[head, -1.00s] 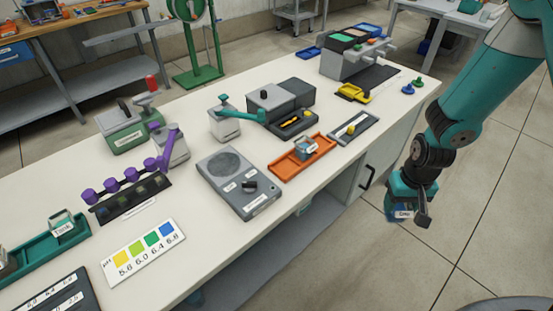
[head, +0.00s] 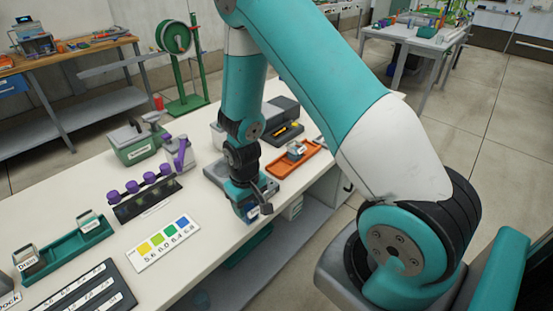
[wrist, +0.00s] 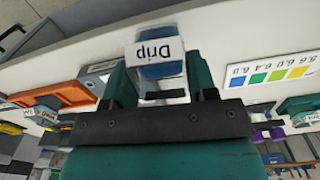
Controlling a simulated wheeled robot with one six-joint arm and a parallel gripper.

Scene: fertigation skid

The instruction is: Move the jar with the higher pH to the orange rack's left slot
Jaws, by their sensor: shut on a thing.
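My gripper (head: 250,205) is shut on the Drip jar (head: 240,208), over the front edge of the bench. In the wrist view the Drip jar (wrist: 163,70) sits between the fingers, with blue contents and a white label that reads upside down. The orange rack (head: 284,168) lies behind and right of my gripper. It holds a jar (head: 296,150) near its middle, and its left end looks bare. The rack also shows in the wrist view (wrist: 70,92). The teal rack (head: 62,250) at the left holds the Drain jar (head: 26,259) and another jar (head: 88,221).
A pH colour card (head: 163,243), yellow 5.6 to blue 6.8, lies left of my gripper. A dark chart (head: 85,292) lies at the front left. Purple-knobbed equipment (head: 142,186) stands behind the card. My arm hides part of the grey device (head: 213,172).

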